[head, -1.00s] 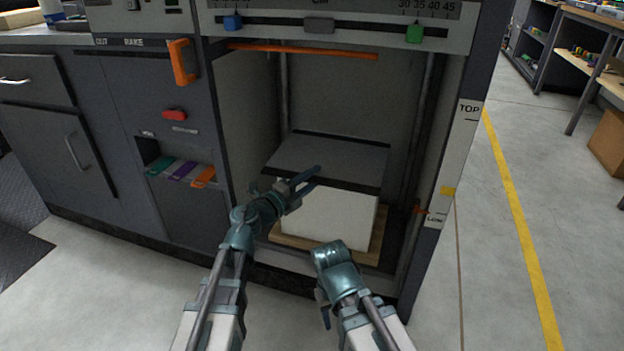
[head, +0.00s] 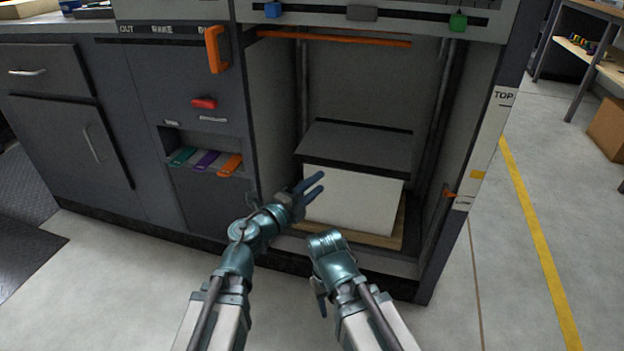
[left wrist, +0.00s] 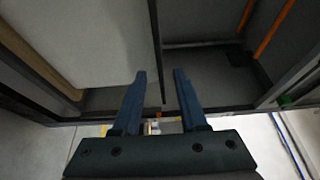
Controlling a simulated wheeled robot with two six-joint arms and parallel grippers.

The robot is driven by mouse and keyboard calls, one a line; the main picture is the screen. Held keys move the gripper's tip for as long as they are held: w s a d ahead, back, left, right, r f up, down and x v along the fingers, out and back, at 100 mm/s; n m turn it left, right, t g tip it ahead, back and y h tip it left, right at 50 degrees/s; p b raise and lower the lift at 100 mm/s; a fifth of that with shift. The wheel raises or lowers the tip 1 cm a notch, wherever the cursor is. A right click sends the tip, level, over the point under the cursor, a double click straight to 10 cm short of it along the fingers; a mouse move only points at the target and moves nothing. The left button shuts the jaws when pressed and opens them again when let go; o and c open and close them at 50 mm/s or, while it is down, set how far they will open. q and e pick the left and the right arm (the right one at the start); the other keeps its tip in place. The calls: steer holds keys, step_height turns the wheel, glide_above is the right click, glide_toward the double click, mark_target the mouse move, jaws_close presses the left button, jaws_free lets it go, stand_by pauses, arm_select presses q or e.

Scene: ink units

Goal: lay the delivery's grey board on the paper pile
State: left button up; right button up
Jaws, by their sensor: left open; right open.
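The grey board (head: 357,146) lies flat over the top of the white paper pile (head: 350,200) inside the open bay, its front edge roughly in line with the pile's front. In the left wrist view the board shows as a thin dark edge (left wrist: 156,45) along the white pile (left wrist: 85,40); I see no clear gap between them. My left gripper (head: 317,184) is open and empty, just in front of the pile's left part; its two fingers (left wrist: 158,75) show apart in the left wrist view. My right gripper (head: 320,298) hangs low outside the bay, open, its fingers partly hidden by its wrist.
The pile stands on a wooden pallet (head: 360,235) on the bay floor. An orange bar (head: 335,38) crosses the bay's top. Side walls and the scale post (head: 490,140) bound the bay. Coloured tabs (head: 205,160) sit left.

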arm_select(q)
steer(key=w+a+f+n+t+y, duration=0.1)
steer(key=w+a+f+n+y, duration=0.15)
steer(key=a+n+y, duration=0.45)
steer(key=w+a+f+n+t+y, duration=0.1)
steer(key=a+f+n+y, duration=0.2)
steer(key=a+n+y, duration=0.45)
steer(key=s+f+n+g, duration=0.4)
steer(key=f+n+g, duration=0.1)
steer(key=f+n, duration=0.15)
steer(key=s+d+f+g, duration=0.2)
steer(key=s+f+g, duration=0.1)
steer(key=s, duration=0.3)
steer(key=s+d+f+n+g+h, duration=0.1)
steer(key=s+d+f+g, duration=0.1)
steer(key=s, duration=0.4)
steer(key=s+d+f+g, duration=0.2)
steer(key=s+f+g, duration=0.3)
steer(key=s, duration=0.1)
steer(key=shift+s+d+g, duration=0.3)
steer(key=shift+s+g, duration=0.1)
steer(key=shift+h, duration=0.25)
